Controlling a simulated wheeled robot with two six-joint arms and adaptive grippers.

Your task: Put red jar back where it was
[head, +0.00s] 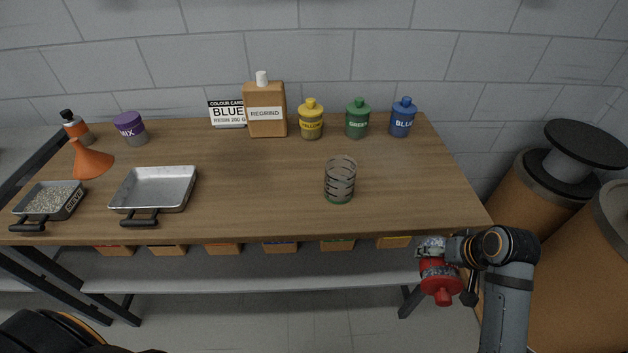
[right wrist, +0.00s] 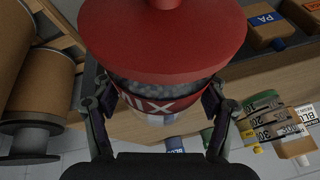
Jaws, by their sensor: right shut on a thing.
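The red jar (head: 440,280) has a red lid with a knob and a MIX label, with grey pellets showing inside in the right wrist view (right wrist: 165,90). My right gripper (head: 432,250) is shut around the jar's body, with one finger on each side of it in the right wrist view (right wrist: 160,105). The jar is held off the table, in front of the front edge at the right, tipped so that its lid points down and toward me in the head view. My left gripper is not in view.
Yellow (head: 311,120), green (head: 357,119) and blue (head: 402,118) jars stand along the back beside the regrind bottle (head: 265,110). A clear banded cup (head: 340,180) stands right of centre. Large drums (head: 560,190) stand right.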

